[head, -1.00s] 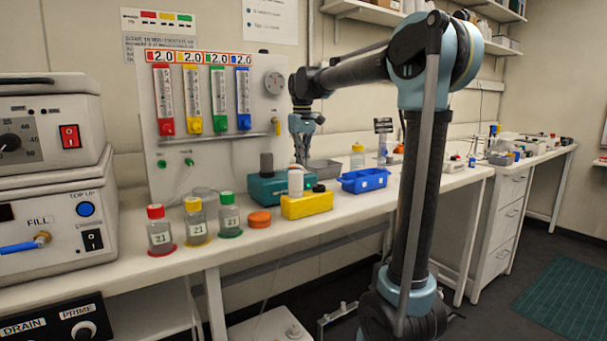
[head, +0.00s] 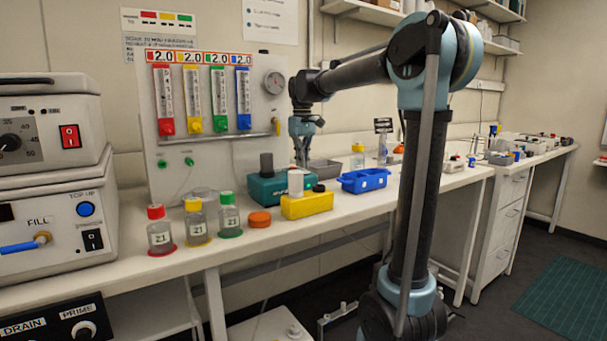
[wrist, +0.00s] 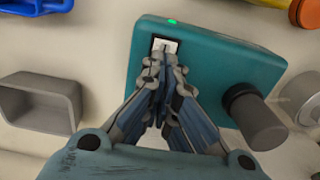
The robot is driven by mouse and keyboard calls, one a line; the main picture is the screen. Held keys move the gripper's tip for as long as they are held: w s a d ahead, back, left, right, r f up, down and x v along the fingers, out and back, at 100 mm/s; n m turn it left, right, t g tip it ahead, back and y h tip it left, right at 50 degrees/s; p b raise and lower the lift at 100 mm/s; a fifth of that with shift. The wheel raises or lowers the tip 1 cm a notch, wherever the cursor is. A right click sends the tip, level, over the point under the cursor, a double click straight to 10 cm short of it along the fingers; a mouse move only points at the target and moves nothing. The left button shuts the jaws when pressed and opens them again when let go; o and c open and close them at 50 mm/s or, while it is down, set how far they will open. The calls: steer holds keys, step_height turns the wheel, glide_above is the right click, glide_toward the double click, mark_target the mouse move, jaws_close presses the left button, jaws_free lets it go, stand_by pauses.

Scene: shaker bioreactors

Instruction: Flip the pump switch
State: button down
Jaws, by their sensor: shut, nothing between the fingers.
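The teal pump box (head: 262,189) stands on the bench behind the yellow block. In the wrist view the same box (wrist: 225,60) fills the middle, with a small lit green lamp (wrist: 172,21) near its edge. The pump switch (wrist: 165,45) is a pale rocker in a black frame on the box's top. My gripper (head: 303,163) points straight down over the box. In the wrist view its closed fingertips (wrist: 162,68) are at the switch and hide part of it. I cannot tell whether they touch it. Nothing is held.
A dark grey cylinder (wrist: 256,122) rises from the box on one side. A grey tray (head: 325,169) and a blue tray (head: 364,181) stand to the right. The yellow block (head: 306,206) is in front. The flowmeter panel (head: 210,140) stands behind, with several capped bottles before it.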

mark_target(302, 170)
steer(key=shift+f, duration=0.55)
stand_by(0.4)
steer(key=shift+r, duration=3.5)
steer(key=s+d+f+m+t, duration=0.1)
steer(key=s+d+f+m, duration=0.2)
steer(key=s+d+f, duration=1.15)
steer(key=s+d+f+m, duration=0.1)
steer(key=s+d+f, duration=0.2)
steer(key=s+f, duration=0.5)
steer(key=s+d+f+m+t, duration=0.1)
steer(key=s+d+f+m, duration=0.1)
steer(key=s+f, duration=0.7)
steer(key=shift+d+f+m, duration=0.3)
steer(key=shift+d+f, duration=0.55)
steer(key=shift+d, duration=0.05)
steer(key=shift+s, duration=0.1)
